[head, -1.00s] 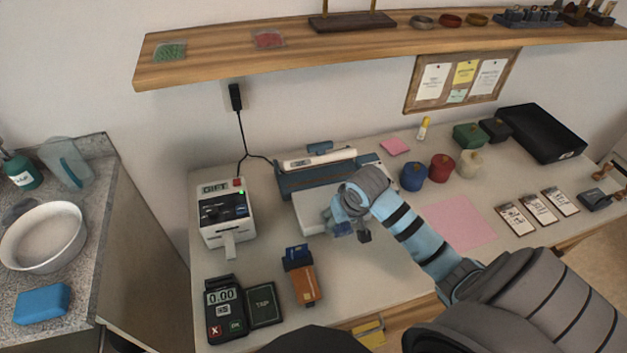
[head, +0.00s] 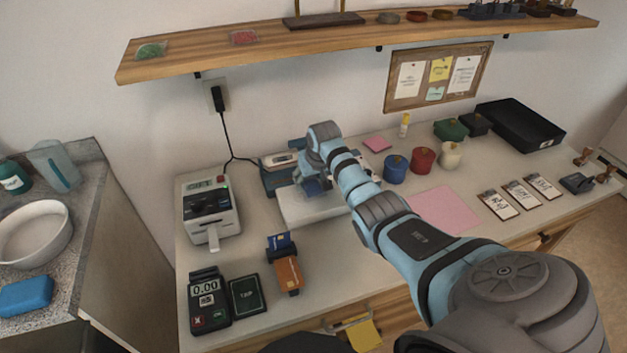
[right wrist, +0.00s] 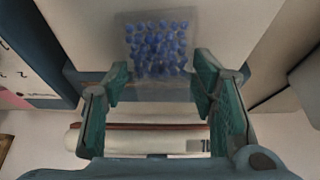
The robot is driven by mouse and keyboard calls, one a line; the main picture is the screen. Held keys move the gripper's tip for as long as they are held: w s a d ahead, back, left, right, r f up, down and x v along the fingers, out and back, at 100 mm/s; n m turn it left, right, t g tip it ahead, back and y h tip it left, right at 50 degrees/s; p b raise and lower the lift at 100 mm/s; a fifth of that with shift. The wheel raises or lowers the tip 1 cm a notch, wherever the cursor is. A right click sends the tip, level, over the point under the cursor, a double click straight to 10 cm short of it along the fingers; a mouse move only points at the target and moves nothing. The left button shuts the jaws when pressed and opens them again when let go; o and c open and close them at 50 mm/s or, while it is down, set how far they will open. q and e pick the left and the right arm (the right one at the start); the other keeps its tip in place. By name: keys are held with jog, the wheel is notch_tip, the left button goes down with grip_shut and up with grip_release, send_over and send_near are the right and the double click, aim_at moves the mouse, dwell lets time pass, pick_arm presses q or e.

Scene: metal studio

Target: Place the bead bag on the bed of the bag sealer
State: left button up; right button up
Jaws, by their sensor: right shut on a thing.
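The bead bag (right wrist: 158,48) is a clear pouch of blue beads in the right wrist view. My right gripper (right wrist: 160,84) is shut on its edge, and the beads hang out beyond the fingertips. In the head view the right gripper (head: 313,187) is over the bag sealer; my wrist hides much of it, and the bag is hard to make out. The sealer has a blue body and a white bar (head: 277,160), with a pale bed (head: 300,211) in front. The bag appears over the bed; I cannot tell whether it touches. My left gripper is not in view.
A label printer (head: 211,212) stands left of the sealer. A card reader (head: 207,302) and an orange holder (head: 289,275) are in front. Blue (head: 395,169) and red (head: 422,160) pots stand to the right. Green (head: 151,50) and red (head: 244,37) bead bags lie on the shelf above.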

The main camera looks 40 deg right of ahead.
jog(key=o, duration=1.5)
jog(key=w, duration=0.1)
jog(key=w+f, duration=0.1)
jog(key=shift+w+d+f, duration=0.1)
jog(key=shift+w+f, duration=0.15)
jog(key=shift+w, duration=0.1)
jog(key=shift+c, duration=0.2)
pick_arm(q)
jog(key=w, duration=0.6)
pick_arm(e)
jog(key=shift+d, duration=0.1)
jog(key=s+r+p, duration=0.1)
jog(key=s+r, duration=0.2)
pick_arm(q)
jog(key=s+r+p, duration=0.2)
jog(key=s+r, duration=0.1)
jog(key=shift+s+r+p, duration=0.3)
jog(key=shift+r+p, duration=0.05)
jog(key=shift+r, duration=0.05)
pick_arm(e)
jog(key=v, duration=0.9)
jog(key=shift+r, duration=0.35)
jog(key=shift+w, duration=0.15)
